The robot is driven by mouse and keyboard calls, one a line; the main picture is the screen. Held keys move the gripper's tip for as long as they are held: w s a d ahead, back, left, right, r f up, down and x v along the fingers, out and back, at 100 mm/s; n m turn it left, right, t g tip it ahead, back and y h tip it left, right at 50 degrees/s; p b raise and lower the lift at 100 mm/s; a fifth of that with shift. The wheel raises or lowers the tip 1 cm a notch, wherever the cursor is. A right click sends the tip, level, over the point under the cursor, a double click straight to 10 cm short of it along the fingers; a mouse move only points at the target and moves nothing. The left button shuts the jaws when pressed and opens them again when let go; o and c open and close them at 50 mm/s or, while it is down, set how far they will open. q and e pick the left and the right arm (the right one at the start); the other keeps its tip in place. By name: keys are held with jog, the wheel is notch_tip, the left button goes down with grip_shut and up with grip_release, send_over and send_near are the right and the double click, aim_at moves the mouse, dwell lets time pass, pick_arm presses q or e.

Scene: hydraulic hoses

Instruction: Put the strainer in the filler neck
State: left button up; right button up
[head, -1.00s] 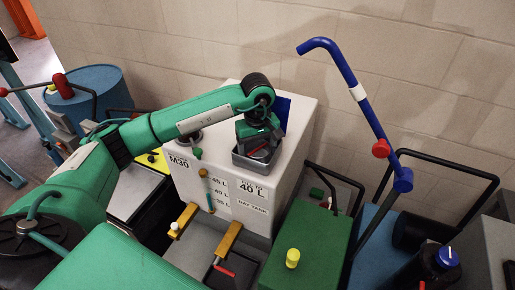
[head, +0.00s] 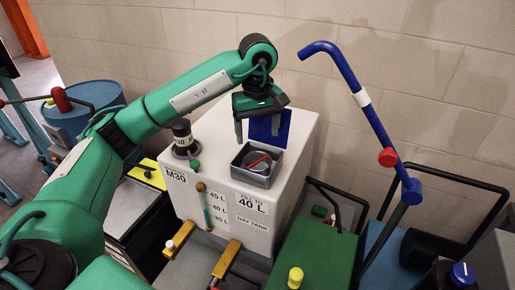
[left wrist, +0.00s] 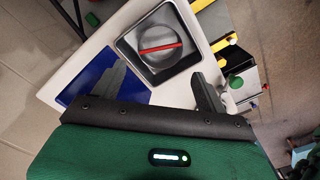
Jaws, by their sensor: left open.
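A round grey piece with a red bar across its top (head: 256,162), which looks like the strainer, sits in a square grey tray (head: 264,181) on the white tank. It also shows in the left wrist view (left wrist: 155,42). My left gripper (head: 257,130) is open and empty above the tray, fingers pointing down and apart from the piece. A dark upright cylinder with a pale label (head: 182,132) stands in a metal ring (head: 187,152) at the tank's left corner. The ring may be the filler neck; any opening is hidden. My right gripper is not in view.
A blue panel (head: 270,128) stands on the tank behind the tray. A blue bent pipe with a red knob (head: 362,98) rises to the right. A green box (head: 318,245) and black tube frames stand at the right. A blue drum (head: 95,97) is at the left.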

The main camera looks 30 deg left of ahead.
pick_arm(q)
jog(key=shift+r, duration=0.85)
jog(key=shift+f, duration=0.1)
